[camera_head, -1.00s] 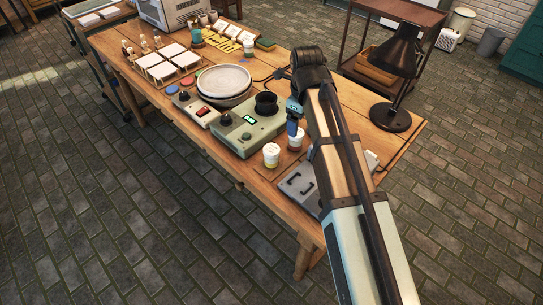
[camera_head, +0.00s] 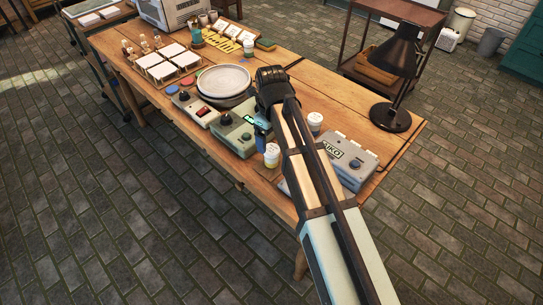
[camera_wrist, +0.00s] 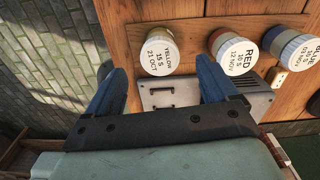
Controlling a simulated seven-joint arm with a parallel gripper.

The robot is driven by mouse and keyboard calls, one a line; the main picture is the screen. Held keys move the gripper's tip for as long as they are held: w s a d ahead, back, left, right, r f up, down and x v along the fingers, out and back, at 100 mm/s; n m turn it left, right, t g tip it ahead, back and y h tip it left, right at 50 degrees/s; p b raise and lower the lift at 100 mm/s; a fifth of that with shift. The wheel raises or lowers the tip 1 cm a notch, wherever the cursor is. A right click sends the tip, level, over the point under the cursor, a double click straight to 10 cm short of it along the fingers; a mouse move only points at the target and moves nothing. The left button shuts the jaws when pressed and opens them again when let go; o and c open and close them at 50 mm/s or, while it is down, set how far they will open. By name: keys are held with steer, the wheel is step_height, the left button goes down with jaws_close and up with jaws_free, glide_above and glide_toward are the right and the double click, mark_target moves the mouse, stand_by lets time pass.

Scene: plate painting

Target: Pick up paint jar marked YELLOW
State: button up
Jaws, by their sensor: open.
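The jar marked YELLOW (camera_wrist: 158,52) stands upright on the wooden table in the wrist view, its white lid printed "YELLOW 15 S 21 OCT". In the head view a white-lidded jar with a yellow band (camera_head: 272,157) stands near the table's front edge, just by my fingers. My gripper (camera_head: 262,138) is over the table there. In the wrist view my gripper (camera_wrist: 156,68) has its blue fingers spread and empty. The yellow jar appears between and slightly beyond the fingertips; whether they touch it is unclear.
The RED jar (camera_wrist: 236,52) stands right of the yellow one, close to my right finger. The BLUE jar (camera_wrist: 291,52) is farther right. A grey box (camera_head: 350,158) lies right of my arm. A control box (camera_head: 232,137) and grey plates (camera_head: 224,78) are left.

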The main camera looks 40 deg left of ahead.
mark_target(272, 149)
steer(key=shift+d+f, duration=0.1)
steer(key=shift+f, duration=2.9)
steer(key=c, duration=1.2)
